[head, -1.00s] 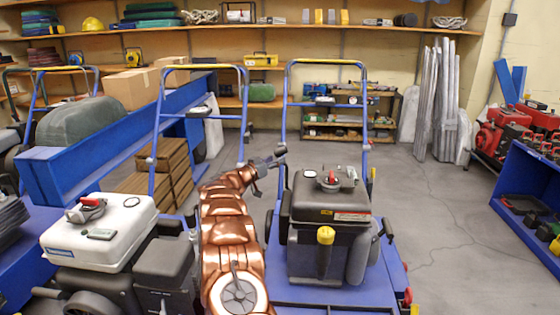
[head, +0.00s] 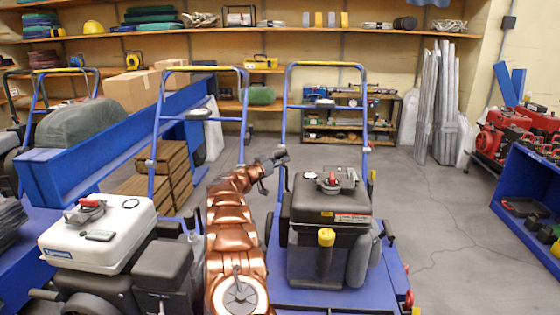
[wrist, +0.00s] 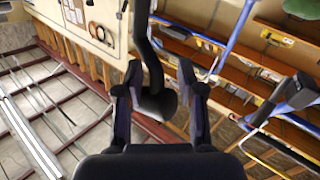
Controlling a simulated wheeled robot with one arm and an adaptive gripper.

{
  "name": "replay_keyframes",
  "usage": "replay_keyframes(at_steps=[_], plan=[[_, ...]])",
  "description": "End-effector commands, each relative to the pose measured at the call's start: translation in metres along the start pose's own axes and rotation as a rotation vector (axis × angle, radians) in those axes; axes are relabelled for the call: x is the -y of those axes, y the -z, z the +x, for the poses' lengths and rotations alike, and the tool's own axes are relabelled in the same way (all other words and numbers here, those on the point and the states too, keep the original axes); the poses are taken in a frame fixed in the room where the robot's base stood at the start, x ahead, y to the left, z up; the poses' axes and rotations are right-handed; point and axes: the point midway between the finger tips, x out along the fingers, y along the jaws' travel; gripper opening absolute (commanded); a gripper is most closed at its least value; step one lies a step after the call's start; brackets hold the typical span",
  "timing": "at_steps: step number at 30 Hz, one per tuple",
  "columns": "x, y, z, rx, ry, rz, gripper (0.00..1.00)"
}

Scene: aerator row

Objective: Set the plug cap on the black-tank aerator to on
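The black-tank aerator (head: 330,210) stands right of my copper-coloured arm in the head view. Its plug cap (head: 331,181), a round piece with a red lever, sits on top of the dark tank; the lever's setting is too small to read. My gripper (head: 273,162) is in the air, left of and a little above the black tank, apart from the cap. In the wrist view my gripper's (wrist: 160,78) two fingers are spread. A dark curved bar with a rounded end (wrist: 156,102) shows between them; I cannot tell whether they touch it. The cap is not recognisable there.
A white-tank aerator (head: 98,232) with a similar red-levered cap (head: 87,210) stands left of my arm. Blue handlebars (head: 285,110) rise behind the black tank. A blue bin (head: 530,190) and red engines (head: 500,135) are at right. Floor (head: 440,220) between is clear.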

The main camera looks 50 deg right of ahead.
Motion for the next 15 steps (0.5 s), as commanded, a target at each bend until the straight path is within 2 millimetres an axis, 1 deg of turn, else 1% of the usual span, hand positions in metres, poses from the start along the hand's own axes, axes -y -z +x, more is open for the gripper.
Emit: replay_keyframes(at_steps=[1,2,9,10,15], plan=[[0.0001,0.0001,-0.0001,0.0,0.0,0.0,0.3],[0.0001,0.0,-0.0001,0.0,0.0,0.0,0.27],[0.001,0.0005,-0.0007,-0.001,0.002,0.0,0.02],[0.0011,0.0006,-0.0008,-0.001,0.002,0.0,0.0],[0.0016,0.0009,-0.0011,-0.002,0.004,-0.001,0.0]])
